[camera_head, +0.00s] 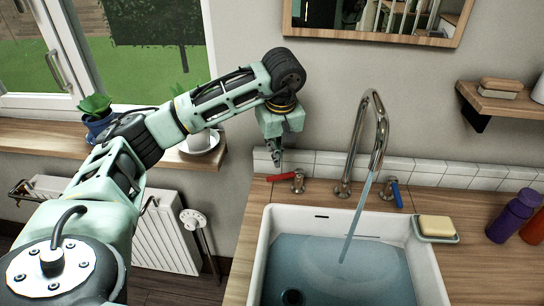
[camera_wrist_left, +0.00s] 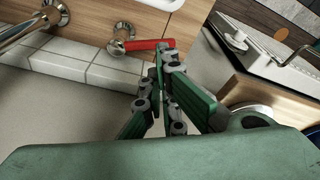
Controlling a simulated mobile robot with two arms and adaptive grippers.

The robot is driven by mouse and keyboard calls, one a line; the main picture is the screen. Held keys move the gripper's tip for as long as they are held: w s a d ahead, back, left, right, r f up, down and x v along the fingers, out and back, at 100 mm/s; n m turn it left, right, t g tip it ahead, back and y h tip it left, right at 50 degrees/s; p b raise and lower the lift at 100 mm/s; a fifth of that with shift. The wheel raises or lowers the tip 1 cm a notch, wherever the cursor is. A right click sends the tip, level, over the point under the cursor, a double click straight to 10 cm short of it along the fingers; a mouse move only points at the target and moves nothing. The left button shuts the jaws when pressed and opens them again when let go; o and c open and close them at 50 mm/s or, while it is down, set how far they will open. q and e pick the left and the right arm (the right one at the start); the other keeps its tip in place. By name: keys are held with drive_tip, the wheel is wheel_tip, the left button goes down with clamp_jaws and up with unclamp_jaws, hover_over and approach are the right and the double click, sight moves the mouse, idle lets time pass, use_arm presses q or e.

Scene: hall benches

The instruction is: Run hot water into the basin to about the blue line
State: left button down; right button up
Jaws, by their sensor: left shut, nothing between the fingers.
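The white basin (camera_head: 258,262) holds bluish water (camera_head: 345,275). A stream (camera_head: 356,220) runs into it from the chrome spout (camera_head: 381,130). I cannot make out a blue line on its wall. The red tap handle (camera_head: 281,177) is left of the spout and points left; it also shows in the wrist view (camera_wrist_left: 148,44). The blue tap handle (camera_head: 396,192) is right of the spout. My left gripper (camera_head: 277,164) is shut and empty, its fingertips close to the red handle; whether they touch I cannot tell. In the wrist view the fingertips (camera_wrist_left: 163,58) sit by the handle's end. My right gripper is out of view.
A soap bar on a dish (camera_head: 437,238) sits at the basin's right rim. A purple bottle (camera_head: 512,216) and a red one (camera_head: 535,228) stand further right. A cup on a saucer (camera_head: 200,143) and a potted plant (camera_head: 98,122) stand on the sill, above a radiator (camera_head: 165,235).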

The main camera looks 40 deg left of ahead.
sight(286, 176)
use_arm(q)
drive_tip(key=w+a+f+y+p, duration=0.1)
drive_tip(key=w+a+f+p, duration=0.1)
drive_tip(key=f, duration=0.5)
drive_tip(key=shift+w+a+m+t, duration=0.3)
drive_tip(key=shift+w+a, duration=0.25)
drive_tip(key=shift+a, duration=0.25)
